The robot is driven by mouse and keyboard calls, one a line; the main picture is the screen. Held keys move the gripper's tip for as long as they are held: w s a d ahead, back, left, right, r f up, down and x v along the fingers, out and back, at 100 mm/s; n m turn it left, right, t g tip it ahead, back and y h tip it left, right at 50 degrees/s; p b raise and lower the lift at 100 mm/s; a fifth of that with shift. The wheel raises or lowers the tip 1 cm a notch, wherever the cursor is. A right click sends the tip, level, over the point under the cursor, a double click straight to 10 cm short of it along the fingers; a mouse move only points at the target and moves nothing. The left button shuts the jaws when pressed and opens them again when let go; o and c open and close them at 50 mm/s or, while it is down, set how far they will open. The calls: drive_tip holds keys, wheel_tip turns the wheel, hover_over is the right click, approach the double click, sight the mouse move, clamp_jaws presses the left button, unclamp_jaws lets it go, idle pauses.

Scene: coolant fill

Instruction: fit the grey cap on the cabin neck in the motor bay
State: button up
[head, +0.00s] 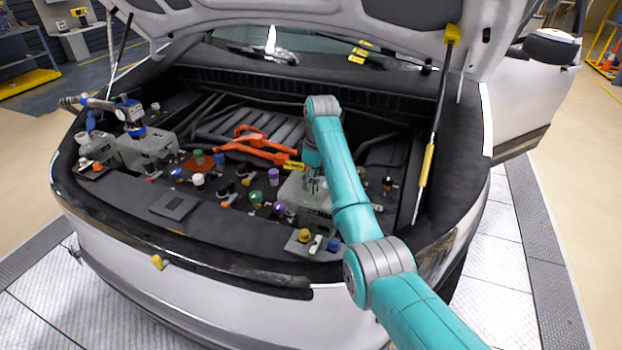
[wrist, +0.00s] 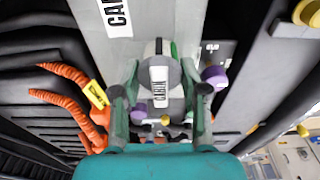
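In the wrist view the grey cap (wrist: 174,76), with a white label reading CABIN across it, sits between the two green fingertips of my gripper (wrist: 160,72). The fingers press against both its sides. A grey tank (wrist: 95,35) with a larger, partly cut-off label lies behind it. I cannot tell whether the cap touches a neck; the cabin neck is hidden. In the head view my arm reaches down over the grey tank (head: 312,197) at the right of the motor bay and hides most of the gripper and the cap.
Orange cables (head: 262,150) run left of the tank. Several coloured caps, such as a purple one (head: 273,176) and a yellow one (head: 304,236), stand around the bay. Another grey tank (head: 150,146) stands at the left. The raised hood and its strut (head: 432,140) bound the right side.

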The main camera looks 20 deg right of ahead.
drive_tip(key=o, duration=0.4)
drive_tip(key=c, duration=0.3)
drive_tip(key=shift+f, duration=0.1)
drive_tip(key=shift+m, duration=1.6)
drive_tip(key=shift+m+h, duration=0.3)
drive_tip(key=shift+m, duration=1.3)
drive_tip(key=shift+s+f+t, duration=0.1)
drive_tip(key=shift+t, duration=0.2)
